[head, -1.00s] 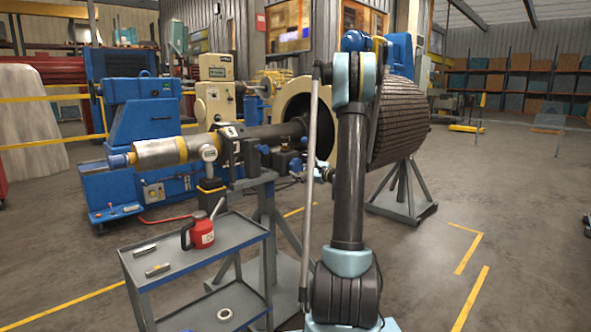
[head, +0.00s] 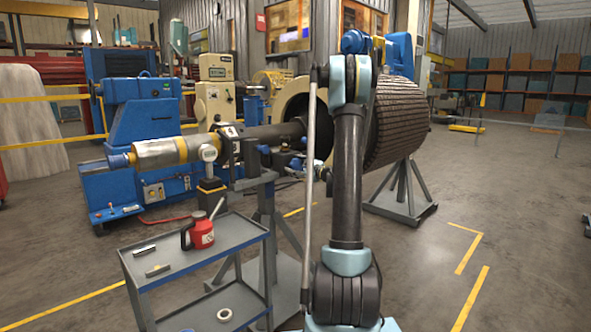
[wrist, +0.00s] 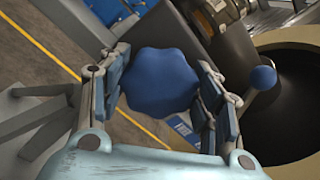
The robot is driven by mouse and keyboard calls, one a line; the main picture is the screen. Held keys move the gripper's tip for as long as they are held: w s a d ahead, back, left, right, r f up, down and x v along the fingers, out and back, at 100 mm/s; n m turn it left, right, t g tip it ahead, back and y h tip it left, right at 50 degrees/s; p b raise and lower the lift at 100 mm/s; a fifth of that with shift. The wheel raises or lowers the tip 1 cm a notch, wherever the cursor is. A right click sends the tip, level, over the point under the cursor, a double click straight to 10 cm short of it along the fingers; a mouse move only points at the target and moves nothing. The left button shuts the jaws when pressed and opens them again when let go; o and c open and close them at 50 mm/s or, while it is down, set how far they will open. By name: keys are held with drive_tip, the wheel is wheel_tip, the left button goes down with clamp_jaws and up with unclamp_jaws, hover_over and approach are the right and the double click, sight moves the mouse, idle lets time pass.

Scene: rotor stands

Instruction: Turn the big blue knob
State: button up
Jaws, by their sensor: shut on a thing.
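The big blue knob (wrist: 160,82) has a rounded, lobed edge and fills the middle of the wrist view. My gripper (wrist: 165,88) has one finger on each side of it and is shut on it. The knob's far side and its shaft are hidden. In the head view my arm stands in front of the rotor, and the grip on the knob is too small and covered to make out there.
A small blue ball knob (wrist: 263,77) sits right of my gripper, beside a dark round opening (wrist: 292,105). A tool cart (head: 190,262) with a red can (head: 198,234) stands at left. Open floor (head: 520,230) lies at right.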

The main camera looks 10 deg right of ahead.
drive_tip(key=shift+m, duration=0.3)
drive_tip(key=o, duration=1.1)
drive_tip(key=v, duration=1.2)
